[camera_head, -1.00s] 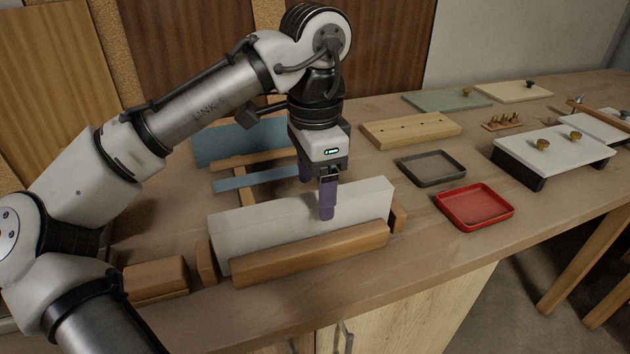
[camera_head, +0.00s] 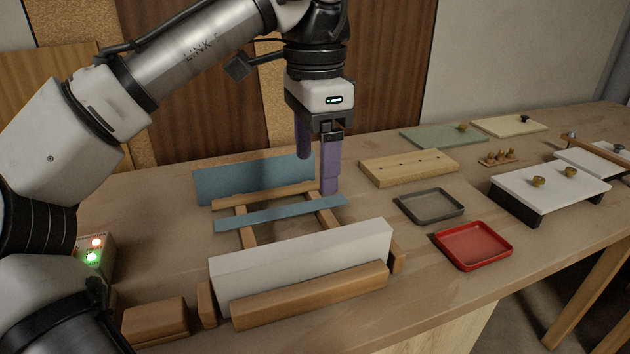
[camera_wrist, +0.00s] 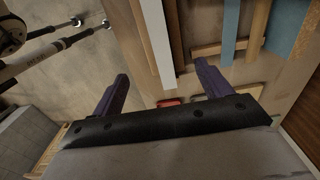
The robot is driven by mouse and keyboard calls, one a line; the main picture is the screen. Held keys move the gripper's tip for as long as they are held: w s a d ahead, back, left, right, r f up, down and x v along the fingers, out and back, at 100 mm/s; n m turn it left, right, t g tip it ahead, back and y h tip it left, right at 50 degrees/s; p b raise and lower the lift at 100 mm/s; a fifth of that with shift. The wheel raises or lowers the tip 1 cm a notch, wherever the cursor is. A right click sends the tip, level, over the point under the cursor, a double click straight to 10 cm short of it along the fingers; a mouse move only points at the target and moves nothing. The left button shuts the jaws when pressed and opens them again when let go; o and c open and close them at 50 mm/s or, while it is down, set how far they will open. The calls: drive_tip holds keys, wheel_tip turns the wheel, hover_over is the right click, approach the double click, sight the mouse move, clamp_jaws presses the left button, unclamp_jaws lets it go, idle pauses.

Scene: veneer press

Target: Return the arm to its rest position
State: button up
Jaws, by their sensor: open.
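My gripper (camera_head: 318,168) hangs above the workbench in the head view, over the back part of the press frame. Its two purple fingers are apart with nothing between them. They also show apart and empty in the wrist view (camera_wrist: 160,92). Below stands a white block (camera_head: 302,262) behind a wooden bar (camera_head: 310,296). A blue strip (camera_head: 280,214) lies across two wooden rails (camera_head: 248,228), and a blue upright panel (camera_head: 252,181) stands at the back. My fingers partly cover the right end of the panel.
To the right lie a grey tray (camera_head: 430,220), a red tray (camera_head: 472,262), a drilled wooden block (camera_head: 408,166) and a white board with brass knobs (camera_head: 560,200). A box with lit red and green lamps (camera_head: 98,258) is at left. Brown veneer panels (camera_head: 385,60) stand behind the bench.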

drive_tip(key=shift+r, duration=0.9)
